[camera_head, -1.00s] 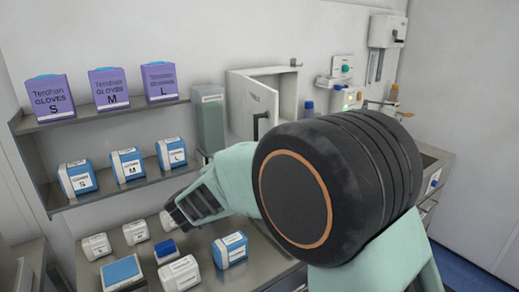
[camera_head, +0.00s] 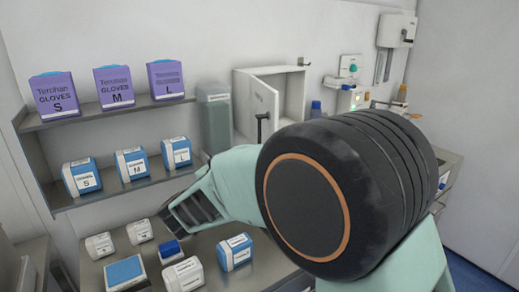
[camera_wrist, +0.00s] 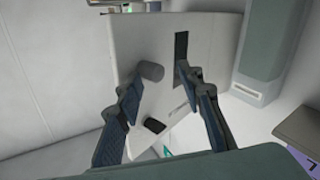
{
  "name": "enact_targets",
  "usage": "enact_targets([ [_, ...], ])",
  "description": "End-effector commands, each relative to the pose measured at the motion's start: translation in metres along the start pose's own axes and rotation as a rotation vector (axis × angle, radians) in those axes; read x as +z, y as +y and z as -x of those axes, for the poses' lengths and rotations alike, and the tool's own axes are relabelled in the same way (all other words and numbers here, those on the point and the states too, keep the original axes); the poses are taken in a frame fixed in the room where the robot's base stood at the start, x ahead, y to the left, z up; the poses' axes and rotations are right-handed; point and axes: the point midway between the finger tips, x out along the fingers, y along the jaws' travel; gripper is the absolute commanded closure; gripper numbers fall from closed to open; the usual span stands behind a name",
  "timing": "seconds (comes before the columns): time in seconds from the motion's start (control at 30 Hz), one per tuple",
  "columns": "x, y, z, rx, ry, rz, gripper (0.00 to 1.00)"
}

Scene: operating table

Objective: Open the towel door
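The white wall cabinet (camera_head: 296,88) is in the upper middle of the head view, with its white door (camera_head: 255,103) standing ajar. A dark handle (camera_head: 261,127) is on the door. In the wrist view, a pale panel (camera_wrist: 150,42) with dark fittings lies ahead of my gripper (camera_wrist: 162,84). A dark round fitting (camera_wrist: 152,71) shows between the open fingertips. The fingers look empty; I cannot tell whether either touches anything.
A grey-green container (camera_head: 214,120) stands left of the cabinet; it also shows in the wrist view (camera_wrist: 268,50). Shelves at the left hold purple glove boxes (camera_head: 115,87) and blue-white boxes (camera_head: 131,163). Several small packs lie on the metal counter (camera_head: 262,268) below. Wall devices (camera_head: 350,98) are at the right.

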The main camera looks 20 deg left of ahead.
Motion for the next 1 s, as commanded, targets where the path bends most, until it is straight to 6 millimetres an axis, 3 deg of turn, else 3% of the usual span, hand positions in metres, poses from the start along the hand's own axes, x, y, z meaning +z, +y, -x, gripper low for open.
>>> enact_targets([
  [0.2,0.000,0.003,0.050,0.004,-0.001,0.000,0.66],
  [0.43,0.000,0.005,0.086,0.011,-0.002,-0.001,0.66],
  [0.6,0.001,0.006,0.096,0.014,-0.003,-0.001,0.66],
  [1.0,0.001,0.007,0.097,0.015,-0.003,-0.001,0.66],
])
